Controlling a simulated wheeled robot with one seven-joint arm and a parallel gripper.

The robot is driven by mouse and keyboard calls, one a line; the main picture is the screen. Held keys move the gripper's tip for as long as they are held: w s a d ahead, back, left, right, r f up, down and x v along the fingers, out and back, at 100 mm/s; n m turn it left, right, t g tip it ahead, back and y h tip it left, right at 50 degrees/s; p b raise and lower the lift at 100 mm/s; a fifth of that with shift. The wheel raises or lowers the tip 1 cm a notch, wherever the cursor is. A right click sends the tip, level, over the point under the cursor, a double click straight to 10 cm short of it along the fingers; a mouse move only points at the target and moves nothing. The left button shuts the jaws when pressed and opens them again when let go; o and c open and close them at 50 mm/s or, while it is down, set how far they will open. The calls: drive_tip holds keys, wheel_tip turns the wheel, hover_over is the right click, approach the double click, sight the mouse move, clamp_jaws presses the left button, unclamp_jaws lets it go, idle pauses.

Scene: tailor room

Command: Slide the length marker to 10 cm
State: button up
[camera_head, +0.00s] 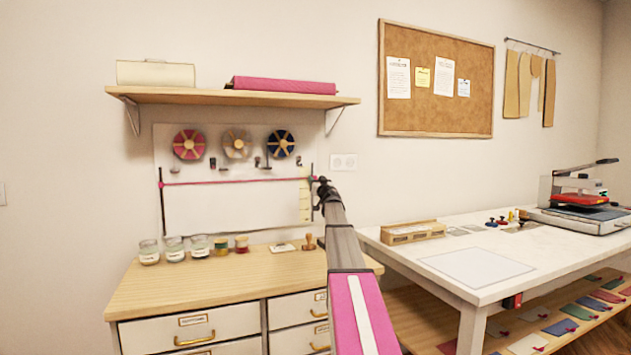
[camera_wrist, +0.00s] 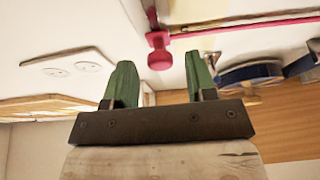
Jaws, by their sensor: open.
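A pink knob (camera_wrist: 158,50), which looks like the length marker, sits at the top middle of the wrist view, by a pink ribbon (camera_wrist: 250,25) along a rail. My gripper (camera_wrist: 159,68) has its two green fingers apart, with the knob showing in the gap near or just beyond the fingertips. I cannot tell how deep the knob is between them. In the head view my gripper (camera_head: 322,184) is at the right end of the ribbon (camera_head: 235,182), and the marker is not clear there. A pale yellow scale strip (camera_head: 305,200) hangs just left of the gripper; its numbers are unreadable.
Ribbon spools (camera_head: 189,145) hang above the rail, under a wooden shelf (camera_head: 200,97). Jars (camera_head: 149,252) and a wooden stamp (camera_head: 308,242) stand on the drawer cabinet (camera_head: 185,285) below. A white table (camera_head: 540,260) stands at right. A wall socket (camera_head: 343,162) is near my gripper.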

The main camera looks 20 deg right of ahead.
drive_tip(key=shift+x, duration=0.75)
clamp_jaws()
wheel_tip(320, 180, down, 5)
unclamp_jaws()
